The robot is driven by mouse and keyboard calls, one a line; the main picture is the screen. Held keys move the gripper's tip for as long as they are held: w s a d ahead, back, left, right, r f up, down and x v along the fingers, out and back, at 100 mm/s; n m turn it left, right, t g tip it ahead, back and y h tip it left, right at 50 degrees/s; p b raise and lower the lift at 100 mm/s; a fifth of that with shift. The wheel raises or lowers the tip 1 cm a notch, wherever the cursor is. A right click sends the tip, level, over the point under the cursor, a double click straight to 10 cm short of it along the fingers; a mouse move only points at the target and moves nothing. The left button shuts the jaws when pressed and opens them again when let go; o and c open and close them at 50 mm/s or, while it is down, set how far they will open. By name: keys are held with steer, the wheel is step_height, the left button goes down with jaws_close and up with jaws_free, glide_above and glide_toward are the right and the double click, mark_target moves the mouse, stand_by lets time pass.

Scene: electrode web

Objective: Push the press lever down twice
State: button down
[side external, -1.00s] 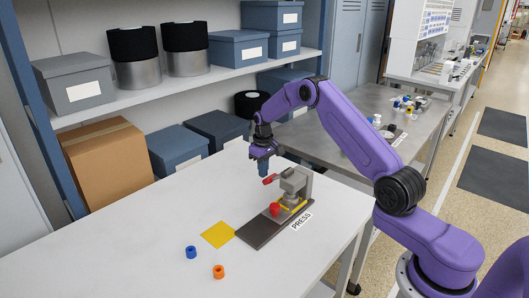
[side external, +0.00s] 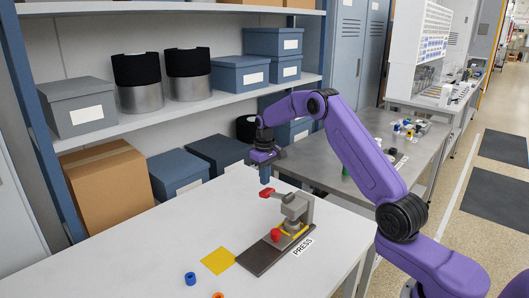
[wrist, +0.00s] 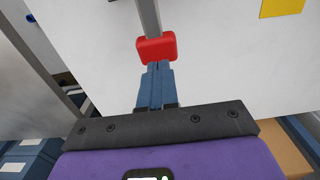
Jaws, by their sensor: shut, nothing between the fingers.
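The press (side external: 295,208) stands on a dark base plate (side external: 262,256) on the white table. Its lever ends in a red handle (side external: 268,193), which points left and sits raised. My gripper (side external: 265,181) is shut and empty, pointing down just above the red handle. In the wrist view, the shut blue fingers (wrist: 158,66) end at the near edge of the red handle (wrist: 156,47), with the grey lever arm beyond it. I cannot tell whether the fingertips touch it. A red part (side external: 275,234) sits under the press head.
A yellow square (side external: 218,261), a blue ring (side external: 190,279) and an orange ring (side external: 218,295) lie left of the press. Shelves with boxes stand behind. A grey table (side external: 340,150) with small items is at the right. The table's left side is clear.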

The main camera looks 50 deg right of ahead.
step_height(320, 180, up, 10)
stand_by(0.3)
steer(key=shift+w+f, duration=0.1)
stand_by(0.5)
steer(key=s+a+r+n, duration=0.2)
steer(key=s+a+n, duration=0.1)
steer(key=s+a, duration=0.7)
steer(key=s+a+r+n, duration=0.25)
steer(key=s+a, duration=0.45)
steer(key=a, duration=0.5)
steer(key=s+d+f+n, duration=0.1)
steer(key=s+f+n, duration=0.1)
steer(key=s, duration=1.1)
steer(key=s+d+f+n, duration=0.1)
steer(key=s+f+n, duration=0.2)
steer(key=s, duration=1.1)
steer(key=shift+n, duration=1.05)
